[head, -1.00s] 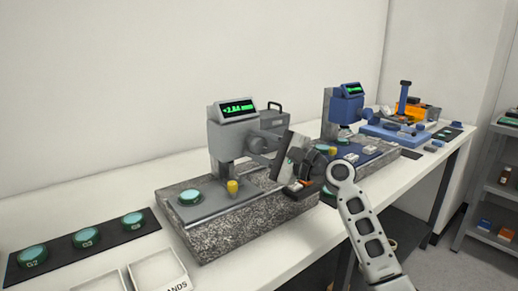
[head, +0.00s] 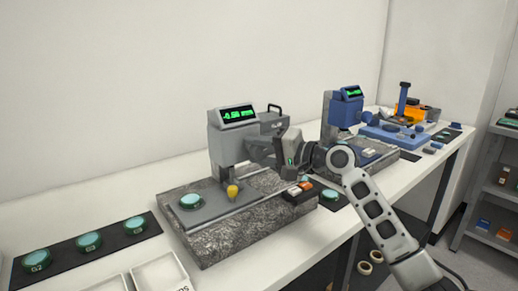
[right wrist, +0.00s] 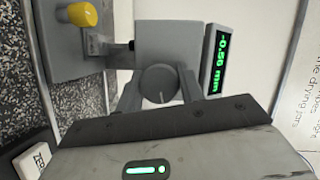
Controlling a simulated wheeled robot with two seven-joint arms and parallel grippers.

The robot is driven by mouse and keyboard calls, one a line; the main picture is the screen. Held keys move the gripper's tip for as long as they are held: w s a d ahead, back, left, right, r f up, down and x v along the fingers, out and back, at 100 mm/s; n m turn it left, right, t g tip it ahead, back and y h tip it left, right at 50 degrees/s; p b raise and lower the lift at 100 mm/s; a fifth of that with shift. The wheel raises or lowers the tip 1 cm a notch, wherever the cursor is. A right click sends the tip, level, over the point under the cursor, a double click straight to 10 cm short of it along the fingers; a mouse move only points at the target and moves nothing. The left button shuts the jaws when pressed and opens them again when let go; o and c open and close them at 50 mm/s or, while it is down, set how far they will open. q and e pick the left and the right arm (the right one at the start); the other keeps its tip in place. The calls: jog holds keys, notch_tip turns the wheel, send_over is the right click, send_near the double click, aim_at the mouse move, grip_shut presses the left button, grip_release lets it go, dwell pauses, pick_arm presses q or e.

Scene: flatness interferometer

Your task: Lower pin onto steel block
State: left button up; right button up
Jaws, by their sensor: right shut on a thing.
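The grey gauge (head: 232,143) stands at the granite base (head: 250,228), its display (head: 237,115) reading about -0.56 mm. My right gripper (right wrist: 158,92) is shut on the grey round knob (right wrist: 158,83) at the gauge's side; it also shows in the head view (head: 283,149). In the right wrist view, a short dark pin (right wrist: 123,46) projects from the gauge head toward a small grey steel block (right wrist: 97,43). Their ends look very close; I cannot tell whether they touch. In the head view the pin and block are hidden or too small. My left gripper is out of view.
A yellow knob (head: 232,191) and a green disc (head: 191,201) are on the grey plate. Small blocks in a dark tray (head: 288,196) sit at the granite's right. A blue gauge (head: 343,110) stands behind. Green discs lie on a dark mat (head: 62,258) at left.

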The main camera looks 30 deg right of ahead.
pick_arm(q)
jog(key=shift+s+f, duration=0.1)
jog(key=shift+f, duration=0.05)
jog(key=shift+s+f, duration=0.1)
pick_arm(e)
jog(key=o, duration=1)
jog(key=shift+s, duration=0.1)
pick_arm(q)
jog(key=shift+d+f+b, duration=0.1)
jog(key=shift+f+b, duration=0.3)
jog(key=shift+b, duration=0.9)
pick_arm(e)
jog(key=shift+v, duration=7.9)
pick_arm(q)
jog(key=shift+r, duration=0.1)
